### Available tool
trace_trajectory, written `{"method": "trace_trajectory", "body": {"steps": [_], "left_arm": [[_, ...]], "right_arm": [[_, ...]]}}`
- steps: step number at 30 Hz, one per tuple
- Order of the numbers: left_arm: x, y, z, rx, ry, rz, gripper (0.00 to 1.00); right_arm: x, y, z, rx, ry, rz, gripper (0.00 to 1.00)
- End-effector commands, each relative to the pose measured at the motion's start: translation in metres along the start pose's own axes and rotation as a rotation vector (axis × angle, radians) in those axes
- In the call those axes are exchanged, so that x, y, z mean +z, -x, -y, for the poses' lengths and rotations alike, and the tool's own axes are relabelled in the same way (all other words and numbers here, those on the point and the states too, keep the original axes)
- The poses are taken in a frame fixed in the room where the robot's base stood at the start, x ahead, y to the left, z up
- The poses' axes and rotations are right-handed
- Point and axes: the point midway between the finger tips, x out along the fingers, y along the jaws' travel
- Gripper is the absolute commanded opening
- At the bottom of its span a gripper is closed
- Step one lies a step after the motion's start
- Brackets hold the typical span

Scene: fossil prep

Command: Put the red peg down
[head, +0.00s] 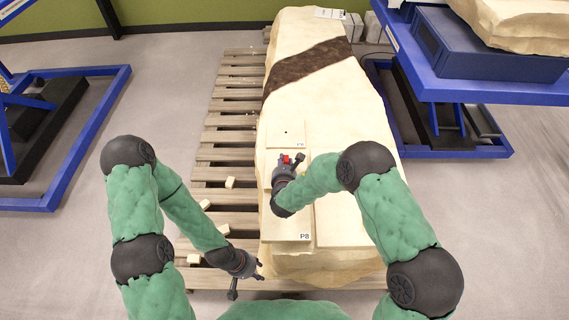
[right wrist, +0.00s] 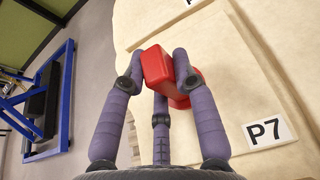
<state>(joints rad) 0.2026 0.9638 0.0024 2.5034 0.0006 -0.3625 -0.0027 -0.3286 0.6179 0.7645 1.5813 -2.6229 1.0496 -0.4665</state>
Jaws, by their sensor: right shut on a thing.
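The red peg (head: 286,159) is in my right gripper (head: 287,163), over the pale stone block. In the right wrist view the peg (right wrist: 158,66) sits tilted between the purple-grey fingers of the right gripper (right wrist: 165,75), which are shut on it. I cannot tell whether its far end touches the stone. Just beyond it in the head view is a pale plate (head: 286,133) with a small dark hole. My left gripper (head: 247,283) has its fingers spread, looks empty, and is low beside the near left corner of the block.
The long stone block (head: 310,95) with a dark brown band (head: 305,66) lies on a slatted wooden pallet (head: 225,155). A P7 label (right wrist: 265,131) and a P8 label (head: 304,237) mark plates. Small pale blocks (head: 230,183) lie on the pallet. Blue lift frames (head: 480,85) stand either side.

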Motion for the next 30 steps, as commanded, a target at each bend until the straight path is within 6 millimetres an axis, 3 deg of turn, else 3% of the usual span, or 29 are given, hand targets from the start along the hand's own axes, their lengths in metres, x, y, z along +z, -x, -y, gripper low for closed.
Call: {"method": "trace_trajectory", "body": {"steps": [4, 5, 7, 21, 30], "left_arm": [[0.0, -0.005, 0.002, 0.0, 0.0, 0.0, 0.4], [0.0, -0.004, 0.002, 0.0, 0.0, 0.0, 0.4], [0.0, -0.004, 0.001, 0.0, 0.0, 0.0, 0.4], [0.0, 0.002, -0.001, 0.0, 0.0, 0.0, 0.4], [0.001, 0.02, -0.007, 0.0, 0.0, 0.0, 0.4]], "right_arm": [[-0.004, -0.001, 0.0, 0.0, 0.0, 0.0, 0.0], [-0.004, -0.001, 0.0, 0.0, 0.001, -0.001, 0.34], [-0.003, -0.001, 0.0, 0.0, 0.001, -0.001, 0.52], [0.0, 0.001, 0.0, 0.0, 0.001, -0.004, 0.52], [0.002, 0.058, -0.001, 0.003, 0.004, -0.004, 0.52]]}}
